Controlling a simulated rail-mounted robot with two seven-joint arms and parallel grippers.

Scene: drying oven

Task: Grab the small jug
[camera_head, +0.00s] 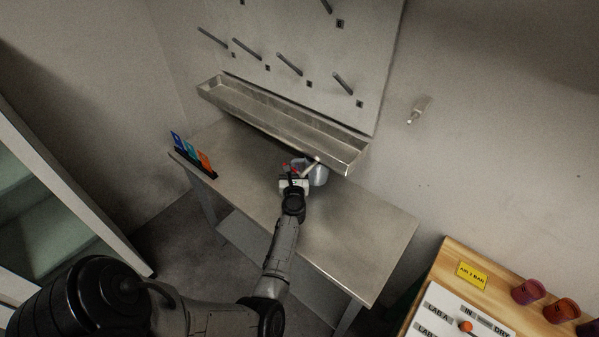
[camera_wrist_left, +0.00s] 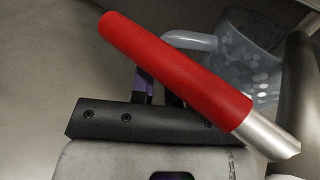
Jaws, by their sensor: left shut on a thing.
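The small jug (camera_head: 319,175) is a pale, translucent vessel on the metal table, just below the trough's front edge. In the left wrist view the jug (camera_wrist_left: 257,52) is at the upper right, with its pale loop handle (camera_wrist_left: 190,40) reaching toward my fingers. My left gripper (camera_head: 293,171) is beside the jug, on its left. Its dark fingers (camera_wrist_left: 159,92) are close together at the jug's handle. A red cylinder (camera_wrist_left: 175,68) with a silvery end crosses in front of them and hides the contact. My right gripper is not in view.
A long metal trough (camera_head: 350,154) hangs over the table's back edge, close to the jug. The table (camera_head: 355,235) is bare to the right. A holder with coloured cards (camera_head: 190,158) stands at its left end. A wooden board with purple cups (camera_head: 527,292) is at lower right.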

